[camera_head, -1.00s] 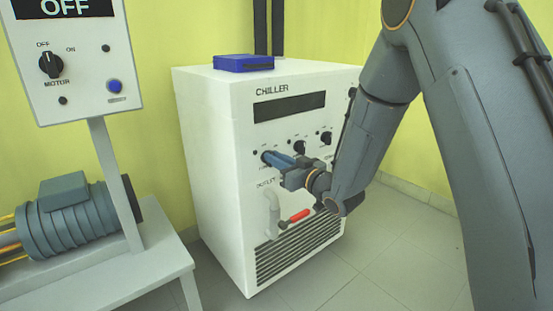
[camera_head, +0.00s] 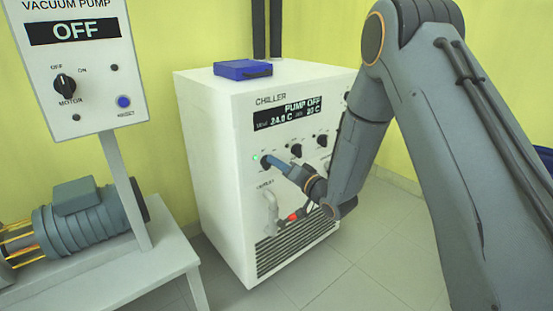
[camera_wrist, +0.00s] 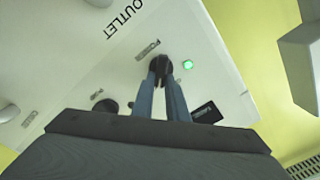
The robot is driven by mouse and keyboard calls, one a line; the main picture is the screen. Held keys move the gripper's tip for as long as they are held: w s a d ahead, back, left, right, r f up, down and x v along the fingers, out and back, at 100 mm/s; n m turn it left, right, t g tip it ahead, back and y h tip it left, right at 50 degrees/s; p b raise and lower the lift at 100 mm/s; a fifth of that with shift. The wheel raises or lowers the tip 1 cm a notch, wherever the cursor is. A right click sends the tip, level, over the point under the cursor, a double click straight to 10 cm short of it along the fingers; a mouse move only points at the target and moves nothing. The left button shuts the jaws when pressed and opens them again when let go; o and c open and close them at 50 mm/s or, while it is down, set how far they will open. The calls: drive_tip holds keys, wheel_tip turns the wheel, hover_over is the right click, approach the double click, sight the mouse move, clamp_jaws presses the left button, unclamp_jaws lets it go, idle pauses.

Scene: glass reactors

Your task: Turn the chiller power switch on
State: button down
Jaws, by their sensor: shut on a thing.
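The white chiller (camera_head: 212,170) stands on the floor. Its display (camera_head: 288,112) is lit and reads "PUMP OFF" with temperature figures. A green light (camera_head: 255,157) glows beside the leftmost black knob, the power switch, on its front. My gripper (camera_head: 268,162) reaches in from the right, its blue fingers shut on that knob. In the wrist view the two fingers hold the black power knob (camera_wrist: 160,66), and the green light (camera_wrist: 187,64) glows just to its right. The fingers cover part of the knob and its markings.
Two more black knobs (camera_head: 295,150) sit to the right on the panel. Below are an outlet pipe (camera_head: 271,208) and a red-handled valve (camera_head: 296,215). A blue box (camera_head: 242,69) lies on top. At left stand a vacuum pump panel (camera_head: 85,100) reading OFF and a motor (camera_head: 80,215).

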drive_tip(key=shift+w+d+f+m+p, duration=0.1)
drive_tip(key=shift+m+p, duration=0.55)
drive_tip(key=shift+m, duration=0.55)
drive_tip(key=c, duration=1.7)
unclamp_jaws()
drive_tip(key=shift+c, duration=0.2)
drive_tip(key=p+v, duration=0.1)
drive_tip(key=v, duration=0.7)
